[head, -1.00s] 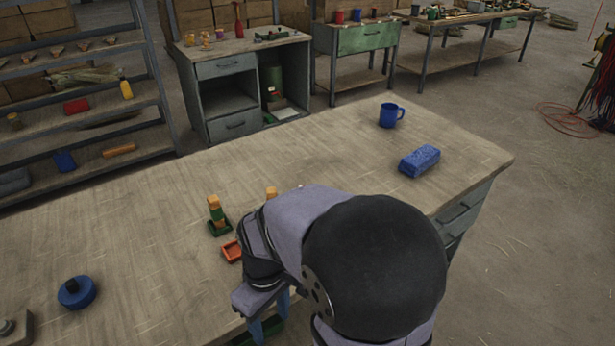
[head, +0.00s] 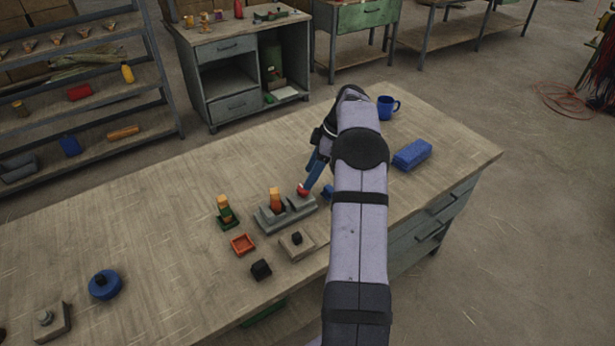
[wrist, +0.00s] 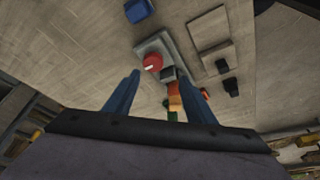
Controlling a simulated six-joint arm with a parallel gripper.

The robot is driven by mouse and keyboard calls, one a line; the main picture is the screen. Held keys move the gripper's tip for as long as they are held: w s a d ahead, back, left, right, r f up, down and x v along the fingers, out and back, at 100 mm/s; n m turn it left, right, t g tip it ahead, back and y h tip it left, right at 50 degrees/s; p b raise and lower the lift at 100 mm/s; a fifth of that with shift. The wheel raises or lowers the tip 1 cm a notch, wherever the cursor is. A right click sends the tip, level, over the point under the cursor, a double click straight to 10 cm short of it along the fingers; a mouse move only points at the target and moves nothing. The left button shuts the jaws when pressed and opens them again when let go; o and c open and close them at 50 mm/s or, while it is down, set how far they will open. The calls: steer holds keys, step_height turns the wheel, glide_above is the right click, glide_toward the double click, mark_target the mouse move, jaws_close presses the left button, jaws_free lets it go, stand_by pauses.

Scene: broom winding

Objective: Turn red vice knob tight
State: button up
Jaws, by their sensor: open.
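The red vice knob (head: 303,191) sits at the right end of the grey vice (head: 270,222). In the wrist view the red knob (wrist: 152,62) shows ahead of the fingertips, nearer the left finger. My gripper (head: 311,183) comes down from above right, its blue fingers close over the knob. The wrist view shows my gripper (wrist: 158,84) open, with nothing held between the fingers. I cannot tell whether a finger touches the knob. An orange and red piece (head: 275,200) stands upright at the vice.
A blue block (head: 327,191) lies just right of the knob. A grey block with a black knob (head: 297,245), a black cube (head: 261,269), a red tray (head: 243,244) and a green-based stack (head: 226,212) are nearby. A blue mug (head: 387,107) and blue brick (head: 412,154) stand farther back.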

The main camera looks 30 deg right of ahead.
steer(key=shift+n+t, duration=0.3)
steer(key=shift+w+a+f+p, duration=0.1)
steer(key=shift+w+f+p, duration=0.3)
steer(key=shift+f, duration=0.7)
steer(key=shift+w+f+p, duration=0.2)
steer(key=shift+f+p, duration=0.45)
steer(key=shift+f, duration=0.4)
steer(key=shift+w+a+f+p, duration=0.1)
steer(key=shift+w+f+p, duration=0.3)
steer(key=shift+f, duration=0.7)
steer(key=shift+s, duration=0.1)
steer(key=c, duration=1)
